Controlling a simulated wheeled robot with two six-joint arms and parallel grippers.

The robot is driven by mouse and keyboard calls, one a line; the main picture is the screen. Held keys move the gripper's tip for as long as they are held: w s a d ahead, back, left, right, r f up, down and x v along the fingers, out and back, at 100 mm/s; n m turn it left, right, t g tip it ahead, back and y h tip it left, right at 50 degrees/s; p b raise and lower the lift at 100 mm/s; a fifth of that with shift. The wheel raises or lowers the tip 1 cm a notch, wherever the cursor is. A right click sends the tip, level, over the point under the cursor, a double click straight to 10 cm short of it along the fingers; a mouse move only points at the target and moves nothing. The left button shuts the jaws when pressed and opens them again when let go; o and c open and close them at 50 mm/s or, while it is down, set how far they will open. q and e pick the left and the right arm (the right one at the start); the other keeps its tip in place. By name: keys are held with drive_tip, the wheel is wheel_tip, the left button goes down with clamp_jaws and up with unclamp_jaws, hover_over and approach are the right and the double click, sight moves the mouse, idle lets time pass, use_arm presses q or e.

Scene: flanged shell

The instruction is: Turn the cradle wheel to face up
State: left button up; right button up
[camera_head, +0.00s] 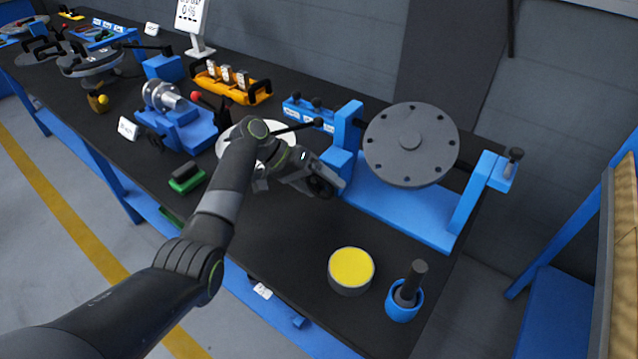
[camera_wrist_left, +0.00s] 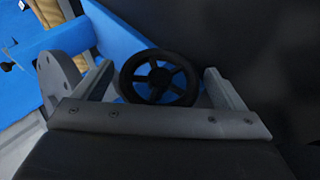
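The blue cradle (camera_head: 400,212) stands at the right end of the dark bench. It holds a grey round flange (camera_head: 412,145) with bolt holes around its edge, tilted toward the head camera. A small black spoked handwheel (camera_wrist_left: 157,77) shows in the wrist view; in the head view the wheel (camera_head: 321,187) is partly hidden by my gripper at the cradle's left side. My left gripper (camera_head: 318,178) is at the wheel, fingers open on either side of it in the wrist view (camera_wrist_left: 160,82). Contact cannot be told. My right gripper is not in view.
A yellow-topped round tin (camera_head: 351,270) and a blue cup with a dark handle (camera_head: 405,300) stand at the front right. A white disc (camera_head: 232,140) lies behind my left arm. A blue fixture (camera_head: 185,128) and an orange tray (camera_head: 232,85) stand farther left.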

use_arm(q)
drive_tip(key=b+v, duration=0.1)
drive_tip(key=v, duration=1.6)
drive_tip(key=shift+r, duration=0.2)
drive_tip(key=shift+a, duration=0.15)
